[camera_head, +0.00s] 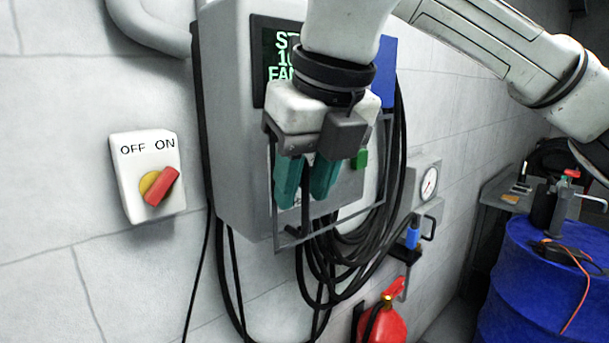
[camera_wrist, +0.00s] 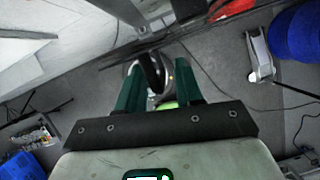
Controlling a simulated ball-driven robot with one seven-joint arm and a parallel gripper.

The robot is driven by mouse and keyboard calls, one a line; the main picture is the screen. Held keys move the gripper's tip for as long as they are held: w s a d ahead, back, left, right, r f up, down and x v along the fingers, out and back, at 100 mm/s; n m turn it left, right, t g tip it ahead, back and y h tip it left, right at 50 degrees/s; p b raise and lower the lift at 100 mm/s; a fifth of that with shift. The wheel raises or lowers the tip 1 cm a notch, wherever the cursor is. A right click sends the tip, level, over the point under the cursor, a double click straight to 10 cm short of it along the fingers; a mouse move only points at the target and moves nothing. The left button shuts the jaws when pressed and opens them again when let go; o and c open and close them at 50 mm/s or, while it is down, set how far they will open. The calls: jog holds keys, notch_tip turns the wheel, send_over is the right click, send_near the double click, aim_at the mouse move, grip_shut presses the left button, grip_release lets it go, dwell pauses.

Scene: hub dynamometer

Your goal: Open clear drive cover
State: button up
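The clear drive cover (camera_head: 345,214) shows in the head view as a thin grey frame with a see-through pane on the front of the grey wall cabinet (camera_head: 232,130). I cannot tell whether it lies flat against the cabinet or stands slightly away. My gripper (camera_head: 305,200) is in front of the cover, pointing down, with its two teal fingers apart. The fingers also show apart in the wrist view (camera_wrist: 158,100), with nothing clearly held between them. My wrist and gripper hide the cover's upper part. Whether a finger touches the frame is unclear.
A green button (camera_head: 360,160) sits right of my gripper. A red OFF/ON switch (camera_head: 161,186) is on the wall at left. Black cables (camera_head: 350,250) hang below the cabinet. A fire extinguisher (camera_head: 385,318), a gauge (camera_head: 429,184) and a blue drum (camera_head: 530,285) are at right.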

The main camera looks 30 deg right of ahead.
grip_shut()
dwell(0.6)
